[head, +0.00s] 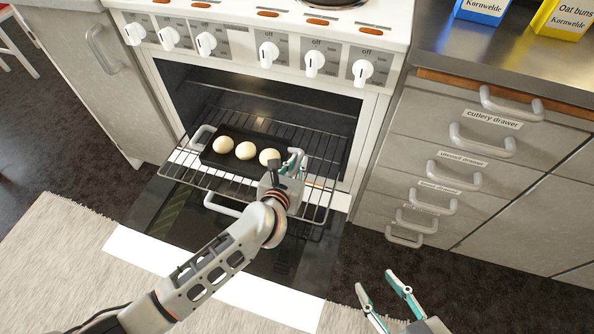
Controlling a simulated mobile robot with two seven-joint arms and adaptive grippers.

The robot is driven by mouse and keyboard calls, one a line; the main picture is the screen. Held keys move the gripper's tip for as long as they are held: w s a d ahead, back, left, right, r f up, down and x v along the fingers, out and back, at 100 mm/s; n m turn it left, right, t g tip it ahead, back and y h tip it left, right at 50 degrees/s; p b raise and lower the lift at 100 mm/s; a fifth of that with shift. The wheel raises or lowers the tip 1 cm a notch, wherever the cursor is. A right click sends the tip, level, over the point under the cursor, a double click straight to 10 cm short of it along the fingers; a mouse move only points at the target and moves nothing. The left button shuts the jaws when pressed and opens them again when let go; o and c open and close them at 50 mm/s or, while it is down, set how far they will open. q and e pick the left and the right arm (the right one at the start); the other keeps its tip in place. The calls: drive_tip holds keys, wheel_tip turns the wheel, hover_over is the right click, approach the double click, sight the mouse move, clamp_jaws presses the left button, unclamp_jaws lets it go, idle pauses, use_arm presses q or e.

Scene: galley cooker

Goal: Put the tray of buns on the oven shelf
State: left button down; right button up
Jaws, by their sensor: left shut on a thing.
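The dark tray (222,161) holds three pale buns (246,151) in a row. It is over the wire oven shelf (311,204), inside the shelf's outline, partly in the oven mouth. I cannot tell whether its whole underside touches the wires. A light handle (201,138) shows at its left end. My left gripper (293,162) is at the tray's right end, shut on the tray there; its fingers and wrist hide that handle. My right gripper (384,288) is open and empty, low at the right, away from the tray.
The oven door (160,215) is folded down in front, with its handle (221,206) below the shelf. The shelf sticks out over the door. Drawers with handles (482,146) stand to the right. Two bun packets (565,18) are on the worktop. A pale rug (45,260) lies on the floor.

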use_arm(q)
drive_tip(key=shift+w+f, duration=0.1)
drive_tip(key=shift+f, duration=0.7)
drive_tip(key=f+b, duration=0.1)
drive_tip(key=f, duration=0.2)
drive_tip(key=shift+s+b, duration=0.2)
drive_tip(key=shift+b, duration=0.15)
drive_tip(key=shift+w+f, duration=0.15)
drive_tip(key=shift+f, duration=0.15)
drive_tip(key=shift+r, duration=0.2)
drive_tip(key=shift+f, duration=0.25)
drive_tip(key=c, duration=2)
unclamp_jaws()
drive_tip(key=shift+c, duration=0.2)
use_arm(e)
drive_tip(key=shift+w+a+r+m+t+y, duration=0.15)
drive_tip(key=shift+w+a+r+y, duration=0.1)
drive_tip(key=shift+a+r, duration=0.2)
drive_tip(key=shift+w+a+r+m+t+y, duration=0.15)
drive_tip(key=shift+w+a+r, duration=0.15)
drive_tip(key=shift+a, duration=0.2)
use_arm(q)
drive_tip(key=shift+r, duration=0.1)
use_arm(e)
drive_tip(key=shift+r, duration=0.1)
